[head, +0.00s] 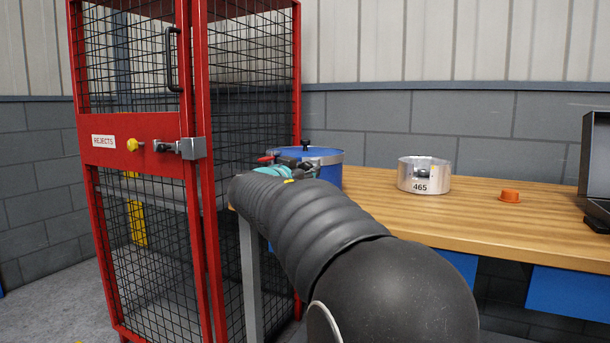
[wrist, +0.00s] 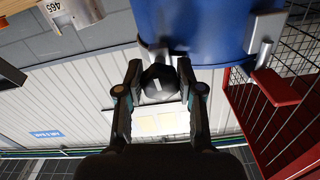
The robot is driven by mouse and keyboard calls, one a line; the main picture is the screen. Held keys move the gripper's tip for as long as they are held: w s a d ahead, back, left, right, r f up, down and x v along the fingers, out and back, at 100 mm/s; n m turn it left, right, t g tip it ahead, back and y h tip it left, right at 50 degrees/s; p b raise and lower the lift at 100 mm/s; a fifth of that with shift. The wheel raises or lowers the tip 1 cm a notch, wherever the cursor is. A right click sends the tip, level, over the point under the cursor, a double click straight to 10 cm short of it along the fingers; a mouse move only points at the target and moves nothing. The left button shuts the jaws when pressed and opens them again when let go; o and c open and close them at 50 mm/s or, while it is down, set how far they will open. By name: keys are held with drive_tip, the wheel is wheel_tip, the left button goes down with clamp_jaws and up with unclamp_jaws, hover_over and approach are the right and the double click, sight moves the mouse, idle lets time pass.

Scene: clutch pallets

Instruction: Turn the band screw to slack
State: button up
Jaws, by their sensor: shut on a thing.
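In the wrist view the blue drum (wrist: 195,28) fills the top. A black faceted knob (wrist: 158,84) with a white mark, which appears to be the band screw, sits at its side. My gripper (wrist: 160,72) has one finger on each side of the knob and is shut on it. In the head view my arm hides most of the gripper and the knob. A red lever (head: 265,159) shows at the drum's left; it is also in the wrist view (wrist: 275,87).
A red mesh cage (head: 200,160) marked REJECTS stands close at left. The table between drum and ring is clear.

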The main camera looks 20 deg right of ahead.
drive_tip(key=n+b, duration=0.4)
drive_tip(key=shift+f, duration=0.2)
drive_tip(key=n+b, duration=0.2)
drive_tip(key=n, duration=0.2)
drive_tip(key=shift+r, duration=0.15)
drive_tip(key=n, duration=0.5)
drive_tip(key=shift+s+r, duration=0.1)
drive_tip(key=shift+r, duration=0.05)
drive_tip(key=n, duration=0.4)
drive_tip(key=shift+d+r+n, duration=0.1)
drive_tip(key=shift+n, duration=0.2)
drive_tip(key=n+p, duration=0.2)
drive_tip(key=n, duration=0.2)
drive_tip(key=shift+r+n, duration=0.1)
drive_tip(key=shift+n, duration=0.2)
drive_tip(key=n+p, duration=0.2)
drive_tip(key=n, duration=0.2)
drive_tip(key=shift+r+n, duration=0.1)
drive_tip(key=shift+n, duration=0.2)
drive_tip(key=n+p, duration=0.4)
drive_tip(key=n, duration=0.1)
drive_tip(key=shift+n+p, duration=1.15)
drive_tip(key=shift+n, duration=0.45)
